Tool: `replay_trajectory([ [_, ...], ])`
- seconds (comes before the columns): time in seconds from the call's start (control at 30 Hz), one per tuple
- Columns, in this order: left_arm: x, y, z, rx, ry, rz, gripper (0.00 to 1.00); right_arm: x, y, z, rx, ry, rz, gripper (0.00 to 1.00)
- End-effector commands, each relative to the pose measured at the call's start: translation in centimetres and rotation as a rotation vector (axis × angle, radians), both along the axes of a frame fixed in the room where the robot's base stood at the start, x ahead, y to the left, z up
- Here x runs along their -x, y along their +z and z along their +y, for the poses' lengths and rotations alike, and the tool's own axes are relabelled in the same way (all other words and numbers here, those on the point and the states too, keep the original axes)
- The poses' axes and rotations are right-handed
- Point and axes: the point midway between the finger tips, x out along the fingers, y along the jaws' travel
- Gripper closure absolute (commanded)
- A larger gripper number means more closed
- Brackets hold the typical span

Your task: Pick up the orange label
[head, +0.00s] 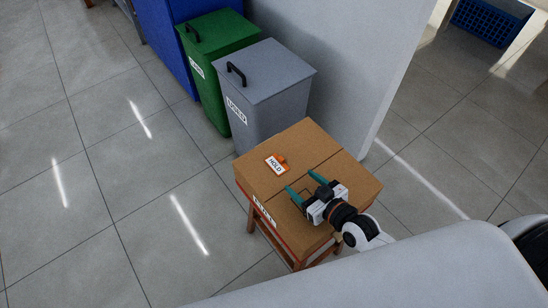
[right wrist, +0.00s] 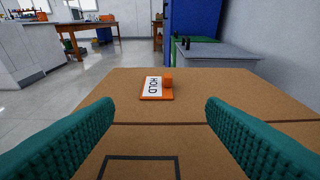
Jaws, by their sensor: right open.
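The orange label (head: 276,163) lies on top of a brown cardboard box (head: 325,146), toward its left side in the head view. It has a white face reading HOLD and a raised orange block at one end. In the right wrist view the label (right wrist: 154,88) lies ahead, centred between the fingers and beyond their tips. My right gripper (head: 305,184) is open and empty, low over the box top, its green fingers pointing toward the label and apart from it. It also shows in the right wrist view (right wrist: 160,115). My left gripper is not in view.
The box rests on a wooden stand (head: 251,220). A grey bin (head: 275,100) and a green bin (head: 215,40), both lidded with black handles, stand behind it beside a pale wall (head: 370,70). Tiled floor (head: 130,180) is clear on the left.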

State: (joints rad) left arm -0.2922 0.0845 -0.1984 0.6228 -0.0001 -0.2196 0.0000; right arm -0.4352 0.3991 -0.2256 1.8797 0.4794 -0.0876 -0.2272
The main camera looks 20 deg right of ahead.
Motion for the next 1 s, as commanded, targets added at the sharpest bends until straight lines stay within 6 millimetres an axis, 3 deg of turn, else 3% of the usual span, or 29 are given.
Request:
replay_trajectory([
  [0.1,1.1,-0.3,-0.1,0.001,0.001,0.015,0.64,-2.1,-0.6,0.8,-0.003,-0.001,-0.002,0.35],
  [0.23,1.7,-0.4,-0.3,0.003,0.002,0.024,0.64,-3.4,-1.1,1.3,-0.001,0.0,-0.001,0.35],
  [0.4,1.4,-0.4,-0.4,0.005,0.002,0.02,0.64,-4.5,-1.3,1.8,-0.001,0.0,0.0,0.35],
  [0.7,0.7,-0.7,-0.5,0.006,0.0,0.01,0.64,-8.1,-2.2,3.4,0.0,0.0,0.0,0.35],
  [1.0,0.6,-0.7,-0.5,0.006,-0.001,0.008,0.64,-8.4,-2.5,3.5,0.002,0.001,0.004,0.35],
])
